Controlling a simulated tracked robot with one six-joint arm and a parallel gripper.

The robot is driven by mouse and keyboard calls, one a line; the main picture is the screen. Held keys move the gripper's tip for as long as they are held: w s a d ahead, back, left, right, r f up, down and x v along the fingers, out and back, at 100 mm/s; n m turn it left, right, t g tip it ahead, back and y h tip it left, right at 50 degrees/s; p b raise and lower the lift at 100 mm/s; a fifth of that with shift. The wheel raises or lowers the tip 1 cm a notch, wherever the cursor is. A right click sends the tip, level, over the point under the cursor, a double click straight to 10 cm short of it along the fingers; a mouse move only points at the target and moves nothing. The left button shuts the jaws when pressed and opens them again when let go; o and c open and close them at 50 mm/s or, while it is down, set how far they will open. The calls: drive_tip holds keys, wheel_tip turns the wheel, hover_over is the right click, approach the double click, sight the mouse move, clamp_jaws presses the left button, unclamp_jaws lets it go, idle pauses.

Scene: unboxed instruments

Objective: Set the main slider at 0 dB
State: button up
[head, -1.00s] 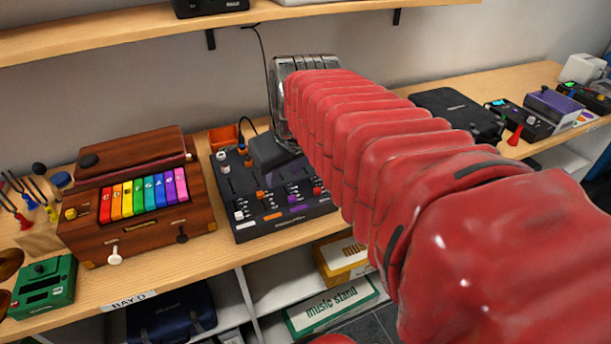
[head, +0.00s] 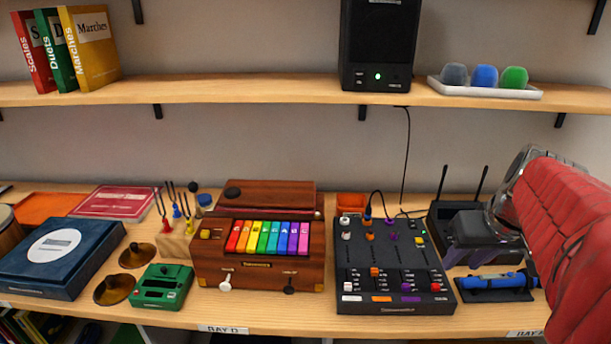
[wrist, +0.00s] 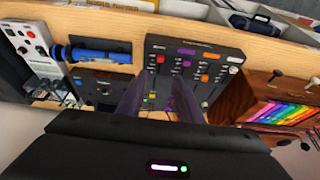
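The black mixer (head: 392,262) lies on the bench, right of centre in the head view. It also shows upside down in the wrist view (wrist: 196,50). Its front half has sliders in columns: a white, an orange (head: 374,272) and a purple one above coloured strips. A fourth, red-capped slider (head: 435,287) is at the right, also in the wrist view (wrist: 160,59). I cannot read its scale or tell which is labelled main. My gripper (head: 468,258) is at the mixer's right side, empty. Its purple fingers (wrist: 155,95) are apart and hide part of the mixer's back edge.
A blue cylindrical device (head: 492,281) lies on a black stand right of the mixer. A black box with two antennas (head: 440,215) stands behind my gripper. A wooden xylophone box (head: 260,265) is left of the mixer. A shelf (head: 250,90) runs above. A cable rises behind the mixer.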

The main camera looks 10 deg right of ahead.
sight(436, 285)
drive_tip(key=shift+f, duration=0.1)
drive_tip(key=x, duration=1.3)
drive_tip(key=shift+w+d+f, duration=0.1)
drive_tip(key=shift+w+f, duration=0.1)
drive_tip(key=shift+c, duration=0.5)
clamp_jaws()
